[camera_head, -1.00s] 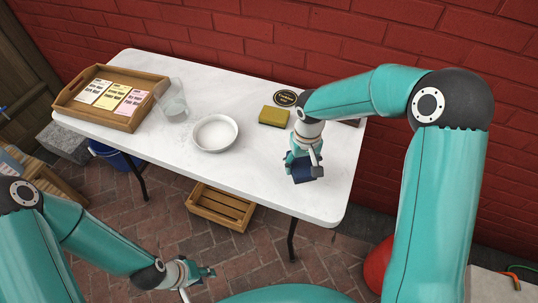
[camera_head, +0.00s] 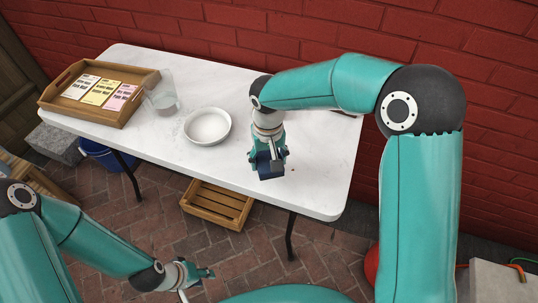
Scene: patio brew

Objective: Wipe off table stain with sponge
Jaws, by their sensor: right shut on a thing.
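My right gripper (camera_head: 266,160) is over the right half of the white table (camera_head: 319,178). It is shut on a dark blue block (camera_head: 269,165), held low at the tabletop. I cannot tell whether the block touches the table or whether it is a sponge. A yellow-olive sponge, seen earlier near the back edge, is hidden behind my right arm now. A small dark speck (camera_head: 293,169) shows on the tabletop just right of the block; no larger stain is clear. My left gripper (camera_head: 200,284) is open and empty, low in front of the table over the brick floor.
A white round dish (camera_head: 208,139) stands left of my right gripper. A clear pitcher (camera_head: 160,92) and a wooden tray (camera_head: 98,113) with several cards stand further left. A wooden crate (camera_head: 216,207) is under the table. The table's right front part is clear.

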